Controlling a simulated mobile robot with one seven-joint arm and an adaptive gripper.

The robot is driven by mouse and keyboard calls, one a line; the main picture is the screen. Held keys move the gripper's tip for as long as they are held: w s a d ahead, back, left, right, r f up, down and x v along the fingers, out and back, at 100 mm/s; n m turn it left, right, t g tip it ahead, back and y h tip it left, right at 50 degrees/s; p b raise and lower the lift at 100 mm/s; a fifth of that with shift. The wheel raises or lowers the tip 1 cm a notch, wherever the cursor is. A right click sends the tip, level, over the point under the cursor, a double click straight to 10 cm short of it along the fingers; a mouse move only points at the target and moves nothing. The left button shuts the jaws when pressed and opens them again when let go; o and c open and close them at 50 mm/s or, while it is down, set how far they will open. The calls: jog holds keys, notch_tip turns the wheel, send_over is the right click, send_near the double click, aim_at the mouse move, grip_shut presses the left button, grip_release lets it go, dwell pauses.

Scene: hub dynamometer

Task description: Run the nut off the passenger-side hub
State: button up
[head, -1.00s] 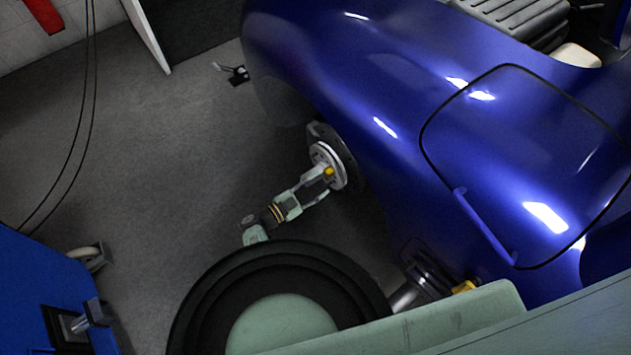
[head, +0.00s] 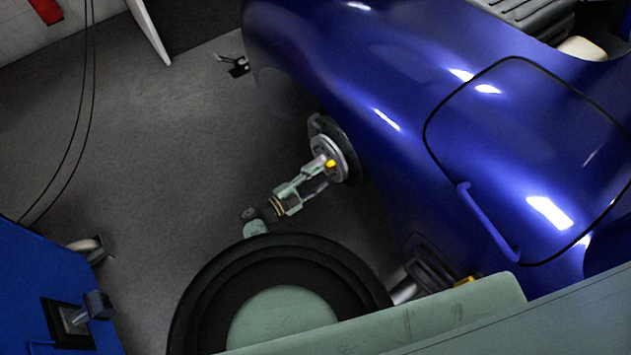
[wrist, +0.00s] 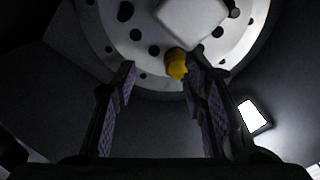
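The hub (head: 322,147) is a pale metal disc with a dark rotor behind it, on the side of the blue car (head: 400,100). A yellow nut (head: 331,164) sits on its face. In the wrist view the nut (wrist: 177,64) sits low on the holed hub face (wrist: 118,36), beside a pale square centre piece. My gripper (head: 319,172) reaches to the hub from the lower left. In the wrist view my gripper (wrist: 163,85) is open, with the nut just beyond and between the fingertips, closer to the right finger. Contact with the nut cannot be told.
A blue cabinet (head: 40,290) with a caster stands at the lower left. Thin cables (head: 88,100) hang at the left. A second yellow piece (head: 466,282) shows by dark metal parts under the car at the lower right. The grey floor (head: 150,150) left of the hub is clear.

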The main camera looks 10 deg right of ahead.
aim_at(326, 167)
jog(key=shift+w+d+r+p, duration=0.15)
jog(key=shift+w+r+p, duration=0.2)
jog(key=shift+r, duration=0.3)
jog(key=shift+w+d+r+p, duration=0.1)
jog(key=shift+w+r+p, duration=0.1)
jog(key=shift+r+p, duration=0.3)
jog(key=shift+r, duration=0.1)
jog(key=shift+d, duration=0.1)
jog(key=shift+b+x, duration=0.6)
jog(key=shift+x, duration=0.85)
jog(key=shift+c, duration=0.5)
grip_shut()
